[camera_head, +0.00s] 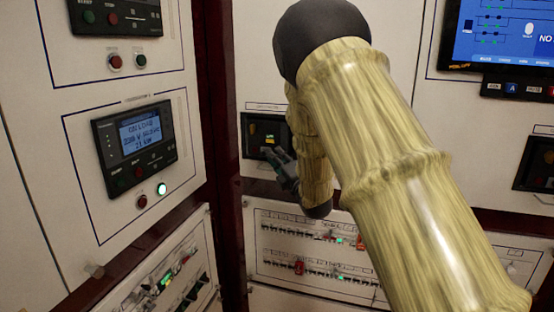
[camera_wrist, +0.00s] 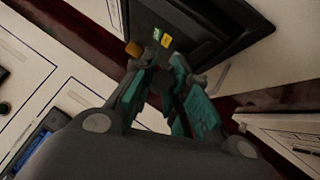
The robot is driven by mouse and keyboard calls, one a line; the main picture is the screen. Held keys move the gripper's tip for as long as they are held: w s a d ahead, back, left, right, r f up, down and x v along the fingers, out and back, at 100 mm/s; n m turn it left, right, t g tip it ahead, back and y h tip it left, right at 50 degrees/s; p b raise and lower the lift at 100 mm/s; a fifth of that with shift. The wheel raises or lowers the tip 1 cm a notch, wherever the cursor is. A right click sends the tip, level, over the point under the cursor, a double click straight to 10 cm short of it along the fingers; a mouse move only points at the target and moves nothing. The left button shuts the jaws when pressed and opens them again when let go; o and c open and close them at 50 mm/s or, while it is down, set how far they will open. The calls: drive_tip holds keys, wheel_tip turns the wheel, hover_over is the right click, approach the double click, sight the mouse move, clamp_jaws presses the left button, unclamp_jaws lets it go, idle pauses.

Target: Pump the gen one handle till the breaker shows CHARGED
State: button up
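The breaker (camera_head: 267,130) is a dark unit set in the white panel behind my arm, with a small lit yellow-green indicator on its face. In the wrist view, its dark frame (camera_wrist: 215,25) fills the top. Green and yellow labels show there, too blurred to read. A small orange knob (camera_wrist: 133,48) stands out beside them. My gripper (camera_head: 270,153) is at the breaker's lower front. In the wrist view, its teal-sided fingers (camera_wrist: 160,62) point at the breaker face, their tips close together. I cannot make out the handle, or whether the fingers touch it.
A cabinet on the left carries a meter screen (camera_head: 140,132) and lit buttons. Rows of small breakers (camera_head: 300,245) lie below the breaker. A dark red post (camera_head: 222,150) stands just left of it. A monitor (camera_head: 505,35) and another dark unit (camera_head: 537,165) are at right.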

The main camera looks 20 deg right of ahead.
drive_tip(key=o, duration=0.3)
drive_tip(key=v, duration=1.2)
idle(0.3)
